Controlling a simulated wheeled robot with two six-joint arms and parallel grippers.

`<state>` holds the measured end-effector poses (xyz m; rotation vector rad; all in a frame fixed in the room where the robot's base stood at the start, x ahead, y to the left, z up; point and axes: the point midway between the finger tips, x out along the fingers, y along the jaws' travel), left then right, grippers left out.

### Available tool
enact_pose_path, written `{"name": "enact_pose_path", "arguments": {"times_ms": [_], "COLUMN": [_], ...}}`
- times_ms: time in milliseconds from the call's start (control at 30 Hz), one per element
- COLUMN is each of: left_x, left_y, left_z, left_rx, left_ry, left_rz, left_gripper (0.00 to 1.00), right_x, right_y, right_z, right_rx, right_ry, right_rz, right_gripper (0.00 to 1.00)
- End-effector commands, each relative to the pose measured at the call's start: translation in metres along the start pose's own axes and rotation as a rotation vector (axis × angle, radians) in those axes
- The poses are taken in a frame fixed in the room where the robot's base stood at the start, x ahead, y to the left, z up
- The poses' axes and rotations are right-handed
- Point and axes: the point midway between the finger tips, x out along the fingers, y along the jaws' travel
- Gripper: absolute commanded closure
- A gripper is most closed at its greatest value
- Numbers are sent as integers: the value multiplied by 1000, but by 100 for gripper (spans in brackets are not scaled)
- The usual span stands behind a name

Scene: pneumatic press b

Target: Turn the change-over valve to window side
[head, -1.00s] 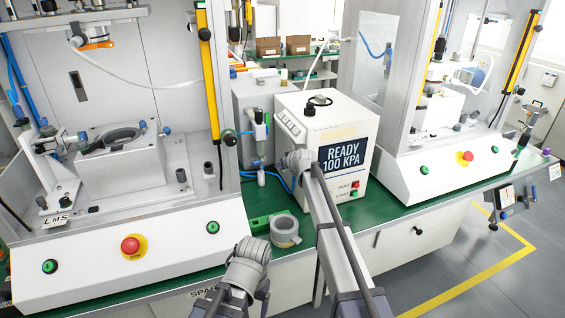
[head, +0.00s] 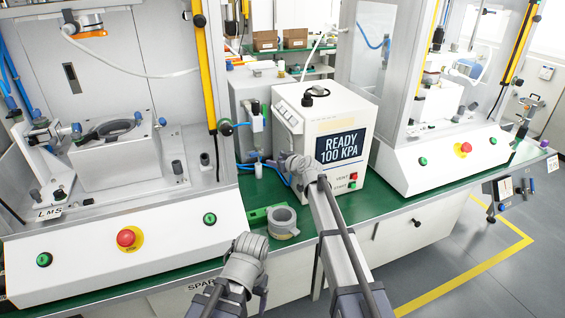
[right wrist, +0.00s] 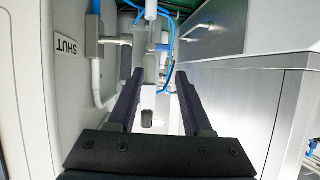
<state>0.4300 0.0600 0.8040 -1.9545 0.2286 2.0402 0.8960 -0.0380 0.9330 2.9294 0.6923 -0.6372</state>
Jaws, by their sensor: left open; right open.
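A small grey-and-white valve assembly with blue tubes (head: 257,120) stands in the gap between the left machine and the white READY box. In the right wrist view, fittings with blue tubes (right wrist: 163,47) lie beyond my fingertips; I cannot tell which part is the change-over valve's handle. My right gripper (head: 292,164) is at the white box's front left corner; in the right wrist view its open fingers (right wrist: 158,82) are empty and point into the gap. My left gripper (head: 250,246) is open and low in front of the bench, apart from the valve.
The white READY box (head: 345,110) stands close on the right of the gap.

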Motion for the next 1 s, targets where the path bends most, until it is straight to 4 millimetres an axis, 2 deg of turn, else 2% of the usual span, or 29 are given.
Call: {"name": "enact_pose_path", "arguments": {"times_ms": [33, 100, 433, 600, 767, 1000], "left_x": [22, 36, 87, 97, 97, 96], "left_y": [2, 3, 8, 9, 9, 9], "left_z": [-1, -2, -5, -6, -6, -6], "left_rx": [0, 0, 1, 1, 1, 1], "left_ry": [0, 0, 0, 0, 0, 0], "left_rz": [0, 0, 0, 0, 0, 0], "left_gripper": [21, 21, 21, 21, 21, 21], "right_x": [2, 0, -16, -22, -23, -14], "right_y": [-1, -1, 26, 37, 39, 40], "right_z": [12, 11, 16, 18, 17, 12], "right_rx": [-4, -10, -8, -2, -1, -1], "right_ry": [51, 124, 372, 415, 423, 423], "right_rz": [-6, -7, 94, 140, 150, 148], "right_gripper": [50, 50, 50, 50, 50, 50]}}
